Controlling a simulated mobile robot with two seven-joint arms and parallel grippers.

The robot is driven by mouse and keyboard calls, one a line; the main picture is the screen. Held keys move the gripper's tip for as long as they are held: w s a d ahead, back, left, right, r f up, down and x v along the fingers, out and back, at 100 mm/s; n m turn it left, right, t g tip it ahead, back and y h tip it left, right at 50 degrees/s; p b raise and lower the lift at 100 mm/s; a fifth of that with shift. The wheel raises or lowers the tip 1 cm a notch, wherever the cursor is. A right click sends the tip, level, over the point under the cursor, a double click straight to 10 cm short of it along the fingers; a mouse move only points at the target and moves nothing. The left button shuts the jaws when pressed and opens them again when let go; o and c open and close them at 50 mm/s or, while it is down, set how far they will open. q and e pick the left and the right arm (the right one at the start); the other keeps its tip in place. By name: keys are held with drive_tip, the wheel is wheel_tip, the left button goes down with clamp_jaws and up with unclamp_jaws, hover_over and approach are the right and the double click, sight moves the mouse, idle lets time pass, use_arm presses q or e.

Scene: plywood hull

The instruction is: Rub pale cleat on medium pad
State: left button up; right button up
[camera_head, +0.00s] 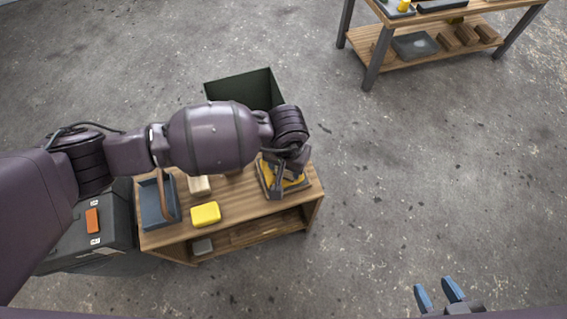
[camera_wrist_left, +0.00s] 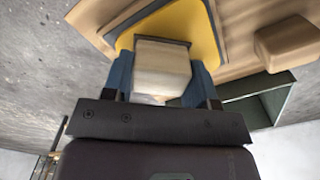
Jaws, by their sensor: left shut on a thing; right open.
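My left gripper (camera_head: 281,184) is over the right end of the wooden bench. In the left wrist view its blue fingers are shut on the pale cleat (camera_wrist_left: 162,70), a pale wooden block. The cleat's far end is at the face of a yellow pad (camera_wrist_left: 207,38); I cannot tell whether they touch. The pad (camera_head: 266,174) sits on a grey base, partly hidden by the gripper in the head view. No marking shows that it is the medium one. My right gripper (camera_head: 438,293) is open and empty over the floor at the lower right.
On the bench (camera_head: 255,207) are a blue-grey tray (camera_head: 150,205), a yellow block (camera_head: 205,214) and a pale block (camera_head: 199,185). A dark green bin (camera_head: 245,88) stands behind. A black case (camera_head: 105,232) stands left. Another table (camera_head: 440,58) is at the upper right.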

use_arm(q)
drive_tip(key=shift+w+d, duration=0.15)
drive_tip(key=shift+d, duration=0.35)
drive_tip(key=shift+s+a+p, duration=0.25)
drive_tip(key=shift+a+p, duration=0.05)
drive_tip(key=shift+a, duration=0.6)
drive_tip(key=shift+s+a+f, duration=0.1)
drive_tip(key=shift+s+a, duration=0.1)
drive_tip(key=shift+a, duration=0.25)
drive_tip(key=shift+s+a+f, duration=0.1)
drive_tip(key=shift+s+a, duration=0.05)
drive_tip(key=shift+a, duration=0.25)
drive_tip(key=shift+d, duration=0.15)
